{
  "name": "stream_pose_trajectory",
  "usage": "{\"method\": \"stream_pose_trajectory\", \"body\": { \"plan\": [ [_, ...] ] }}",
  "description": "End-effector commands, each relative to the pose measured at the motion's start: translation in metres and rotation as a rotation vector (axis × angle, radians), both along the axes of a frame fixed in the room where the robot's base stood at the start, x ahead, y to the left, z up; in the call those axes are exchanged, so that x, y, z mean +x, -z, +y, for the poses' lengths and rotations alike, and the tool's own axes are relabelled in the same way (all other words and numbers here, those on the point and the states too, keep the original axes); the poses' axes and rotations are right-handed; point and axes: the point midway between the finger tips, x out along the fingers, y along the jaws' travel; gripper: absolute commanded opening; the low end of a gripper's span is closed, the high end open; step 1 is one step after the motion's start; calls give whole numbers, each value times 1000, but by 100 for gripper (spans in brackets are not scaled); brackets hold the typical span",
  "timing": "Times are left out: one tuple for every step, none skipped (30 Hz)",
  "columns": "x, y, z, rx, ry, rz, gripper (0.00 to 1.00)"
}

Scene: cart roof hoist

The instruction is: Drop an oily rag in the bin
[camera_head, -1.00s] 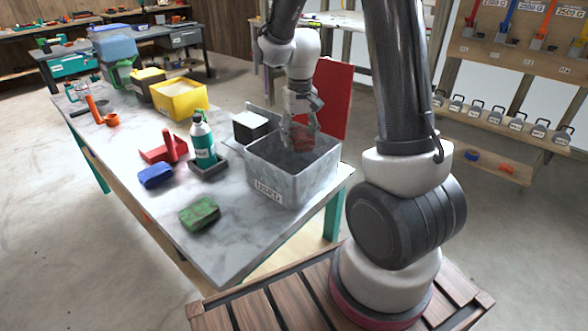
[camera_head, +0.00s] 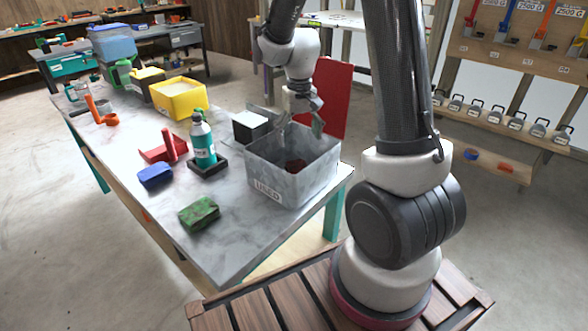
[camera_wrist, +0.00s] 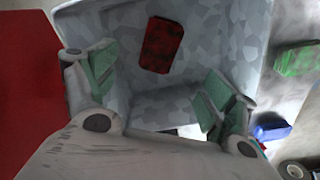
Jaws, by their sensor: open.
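A dark red rag (camera_head: 295,166) lies inside the grey bin (camera_head: 270,190) marked "USED", at the near right end of the table. In the wrist view the rag (camera_wrist: 162,45) shows in the bin (camera_wrist: 105,22), apart from my fingers. My gripper (camera_head: 300,125) is over the bin, open and empty; its green finger pads (camera_wrist: 155,90) are spread wide. A green rag (camera_head: 199,213) and a blue rag (camera_head: 155,176) lie on the table (camera_head: 235,245) left of the bin. The green rag also shows in the wrist view (camera_wrist: 298,60), as does the blue rag (camera_wrist: 270,127).
A teal spray bottle (camera_head: 203,143) on a dark base and a red holder (camera_head: 163,149) stand left of the bin. A dark box with a white top (camera_head: 251,122) is behind it. A yellow bin (camera_head: 180,98) is farther back. A red panel (camera_head: 332,98) stands behind my gripper.

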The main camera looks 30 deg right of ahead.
Motion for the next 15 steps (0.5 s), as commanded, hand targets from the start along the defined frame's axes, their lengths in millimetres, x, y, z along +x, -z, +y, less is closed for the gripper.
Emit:
{"method": "stream_pose_trajectory", "body": {
  "plan": [
    [1,-8,0,0,0,-5,85],
    [1,-13,0,0,0,-6,85],
    [1,-21,0,0,0,-6,85],
    [1,-28,0,0,0,-6,85],
    [1,-35,0,0,0,-7,85],
    [2,-44,0,0,0,-8,85],
    [1,-52,0,0,0,-7,85],
    [1,-58,0,0,0,-7,85],
    [2,-67,0,0,0,-7,85],
    [1,-74,0,0,0,-6,85],
    [1,-79,0,0,0,-6,85],
    [1,-87,0,0,0,-5,85],
    [1,-92,0,0,0,-5,85],
    [1,-96,0,0,0,-5,85],
    [1,-101,0,0,0,-4,85]
  ]
}}
